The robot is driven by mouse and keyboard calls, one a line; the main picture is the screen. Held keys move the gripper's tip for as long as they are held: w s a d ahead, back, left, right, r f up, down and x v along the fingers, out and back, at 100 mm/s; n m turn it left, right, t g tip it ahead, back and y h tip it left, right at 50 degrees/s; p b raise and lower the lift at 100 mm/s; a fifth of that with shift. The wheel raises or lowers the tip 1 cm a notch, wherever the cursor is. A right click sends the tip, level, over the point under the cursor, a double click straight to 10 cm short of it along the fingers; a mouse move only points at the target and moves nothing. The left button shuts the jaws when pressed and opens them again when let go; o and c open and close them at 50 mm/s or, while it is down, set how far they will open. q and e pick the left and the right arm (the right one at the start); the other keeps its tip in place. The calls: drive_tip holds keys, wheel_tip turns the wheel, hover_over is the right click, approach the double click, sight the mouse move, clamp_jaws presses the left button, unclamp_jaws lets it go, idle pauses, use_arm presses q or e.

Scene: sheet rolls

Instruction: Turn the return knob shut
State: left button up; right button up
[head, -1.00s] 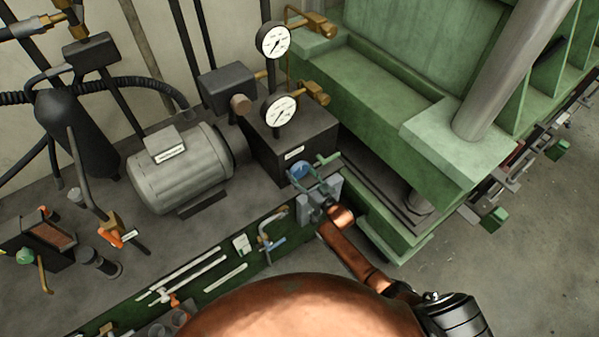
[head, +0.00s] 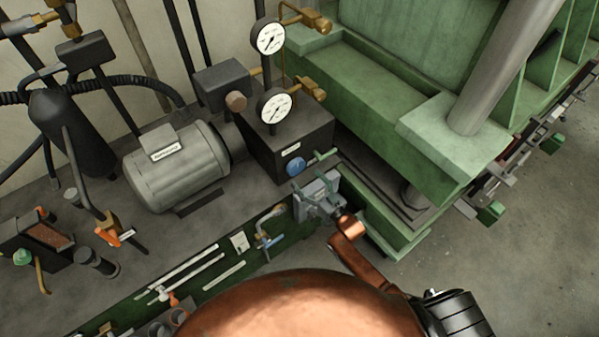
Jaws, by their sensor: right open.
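A blue round knob (head: 295,167) sits on the lower front of the dark pump block, below a small white label whose text is too small to read. I take it as the return knob. My right gripper (head: 309,189) is open just to the lower right of the knob. It appears apart from the knob and empty. The knob's face shows clear of the fingers, but the exact gap is hard to judge. My left gripper is out of view.
A green handle (head: 323,156) sticks out beside the knob. Two gauges (head: 274,105) stand above the block, with a grey motor (head: 177,166) to the left. A green press frame (head: 400,120) rises on the right. A tool panel (head: 225,262) lies lower left.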

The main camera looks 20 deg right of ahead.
drive_tip(key=v, duration=0.5)
idle(0.4)
drive_tip(key=s+d+f+g+h, duration=0.25)
drive_tip(key=s+f, duration=0.45)
drive_tip(key=f, duration=0.5)
drive_tip(key=s+d+f+m+g+h+b, duration=0.1)
drive_tip(key=s+d+f+g, duration=0.25)
drive_tip(key=s+f, duration=0.6)
drive_tip(key=s+d+f+g+h, duration=0.2)
drive_tip(key=s+d+f, duration=0.15)
drive_tip(key=f, duration=1.05)
drive_tip(key=s+f+g, duration=0.2)
drive_tip(key=s+f, duration=0.3)
drive_tip(key=s, duration=0.6)
drive_tip(key=s+f+g, duration=0.3)
drive_tip(key=s+f, duration=0.2)
drive_tip(key=s, duration=0.7)
drive_tip(key=s+f+g+b, duration=0.1)
drive_tip(key=s+f+g, duration=0.2)
drive_tip(key=s+f, duration=0.3)
drive_tip(key=s+h, duration=0.1)
drive_tip(key=s, duration=0.4)
drive_tip(key=shift+s, duration=0.3)
drive_tip(key=shift+d, duration=0.15)
